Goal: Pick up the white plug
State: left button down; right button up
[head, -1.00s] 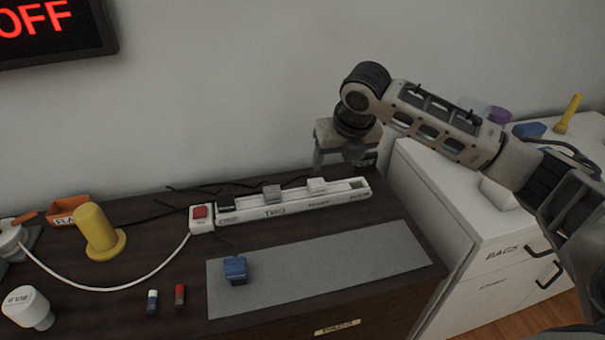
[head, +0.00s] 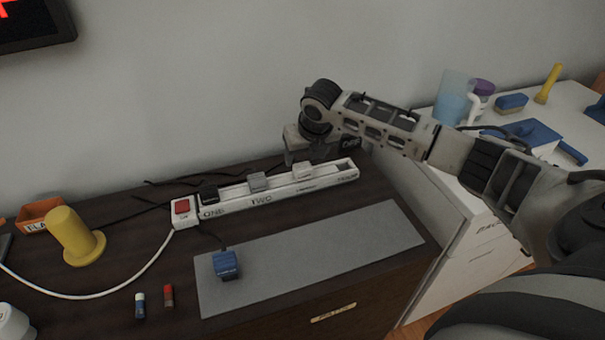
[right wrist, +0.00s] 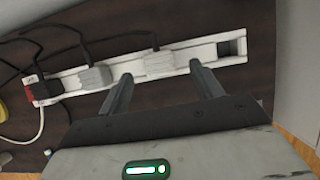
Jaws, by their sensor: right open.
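The white plug (head: 303,172) sits in the right part of the white power strip (head: 330,179) on the dark cabinet top. My right gripper (head: 306,159) is open and empty, just above and behind the plug in the head view. In the right wrist view the white plug (right wrist: 159,64) shows between the two spread fingertips (right wrist: 162,73), with a cord leading away from its far side. I cannot tell how much height is left between fingertips and plug. My left gripper is in neither view.
A grey plug (head: 257,182) and a black plug (head: 209,193) sit further left in the strip, beside a red switch (head: 182,206). A blue plug (head: 226,265) lies on the grey mat (head: 330,258). A yellow stand (head: 72,236) is at left. The wall is close behind.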

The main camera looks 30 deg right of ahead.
aim_at(303, 167)
jog(key=x, duration=0.4)
jog(key=shift+s+a+f, duration=0.1)
jog(key=shift+a+f, duration=0.05)
jog(key=shift+f, duration=0.3)
jog(key=c, duration=1.1)
jog(key=shift+o, duration=0.2)
jog(key=shift+r, duration=0.15)
